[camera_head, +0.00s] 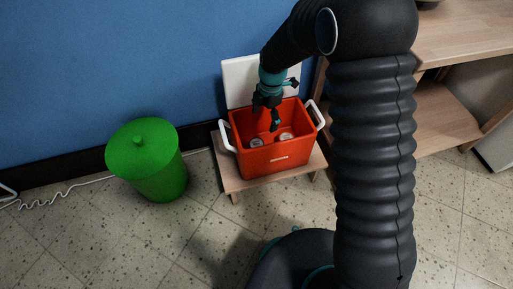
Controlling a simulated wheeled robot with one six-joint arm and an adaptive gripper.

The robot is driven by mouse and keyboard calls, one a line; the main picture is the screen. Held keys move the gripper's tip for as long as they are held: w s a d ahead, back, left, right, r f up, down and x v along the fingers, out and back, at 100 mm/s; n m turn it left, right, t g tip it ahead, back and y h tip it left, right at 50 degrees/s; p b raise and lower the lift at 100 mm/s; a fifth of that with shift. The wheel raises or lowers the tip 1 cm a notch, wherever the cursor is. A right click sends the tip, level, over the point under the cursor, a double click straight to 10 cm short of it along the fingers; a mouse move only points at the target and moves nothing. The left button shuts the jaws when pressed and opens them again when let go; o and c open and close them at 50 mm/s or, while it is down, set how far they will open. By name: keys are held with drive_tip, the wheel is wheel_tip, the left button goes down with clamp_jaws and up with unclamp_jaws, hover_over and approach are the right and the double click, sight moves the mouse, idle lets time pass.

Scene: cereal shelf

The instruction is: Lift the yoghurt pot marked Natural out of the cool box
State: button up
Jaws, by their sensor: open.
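The cool box (276,159) is an open red-orange box with white handles. It stands on a low wooden stand in the middle of the view, with a white lid upright behind it. Two small round pots lie inside near the front: a left pot (256,142) and a right pot (285,136). Their markings are too small to read, so I cannot tell which is Natural. My gripper (272,122) is open and points down over the box, above and behind the pots. It appears empty and partly hides the box's inside.
A green lidded bin (147,160) stands left of the box. Wooden shelves (452,117) stand to the right. A blue wall (120,60) is close behind. The low stand (229,180) sits on a speckled tile floor, clear in front. A white cable runs along the wall at left.

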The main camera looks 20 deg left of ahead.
sight(256, 143)
drive_tip(key=shift+n, duration=0.4)
drive_tip(key=f, duration=0.3)
drive_tip(key=a+f, duration=0.1)
drive_tip(key=f, duration=0.2)
drive_tip(key=s+f, duration=0.1)
drive_tip(key=f, duration=0.3)
drive_tip(key=shift+a, duration=0.25)
drive_tip(key=shift+a+f+b, duration=0.2)
drive_tip(key=shift+a+f, duration=0.05)
drive_tip(key=shift+f, duration=1.05)
drive_tip(key=shift+a+f+b, duration=0.15)
drive_tip(key=shift+a+f, duration=0.1)
drive_tip(key=shift+f, duration=1.05)
drive_tip(key=c, duration=1.3)
